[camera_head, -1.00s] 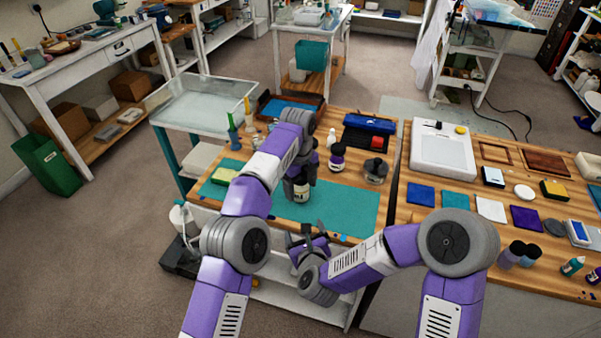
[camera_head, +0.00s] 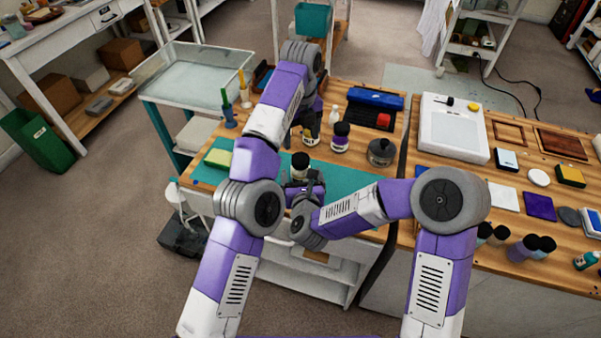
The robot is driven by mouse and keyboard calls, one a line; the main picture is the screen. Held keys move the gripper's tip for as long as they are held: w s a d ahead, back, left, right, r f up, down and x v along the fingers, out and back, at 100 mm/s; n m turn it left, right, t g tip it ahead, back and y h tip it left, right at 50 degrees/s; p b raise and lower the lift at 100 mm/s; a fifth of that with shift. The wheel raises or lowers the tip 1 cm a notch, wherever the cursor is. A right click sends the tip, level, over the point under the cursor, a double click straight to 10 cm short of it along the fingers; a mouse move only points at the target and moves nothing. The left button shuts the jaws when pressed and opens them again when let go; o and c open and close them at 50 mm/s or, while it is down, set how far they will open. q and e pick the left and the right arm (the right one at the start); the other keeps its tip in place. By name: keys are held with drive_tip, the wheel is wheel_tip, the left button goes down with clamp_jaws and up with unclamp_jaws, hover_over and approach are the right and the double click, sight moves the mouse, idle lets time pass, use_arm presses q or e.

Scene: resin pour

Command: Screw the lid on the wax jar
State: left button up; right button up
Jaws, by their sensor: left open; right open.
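A small jar with a dark top and pale label (camera_head: 300,168) stands on the teal mat (camera_head: 345,183) near the table's front; it may be the wax jar. I cannot tell whether its dark top is a separate lid. My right gripper (camera_head: 302,188) is open just in front of this jar; the jar's base is hidden and contact is unclear. My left gripper (camera_head: 309,122) is open, farther back, at a second dark jar with a pale label (camera_head: 309,139). My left arm hides part of that area.
A purple-and-black jar (camera_head: 340,138), a white bottle (camera_head: 334,115) and a grey pot (camera_head: 381,152) stand right of my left gripper. A yellow-green sponge (camera_head: 218,158) lies on the mat's left. A blue case (camera_head: 376,98) lies at the back. The mat's right part is clear.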

sight(301, 173)
drive_tip(key=shift+x, duration=2.35)
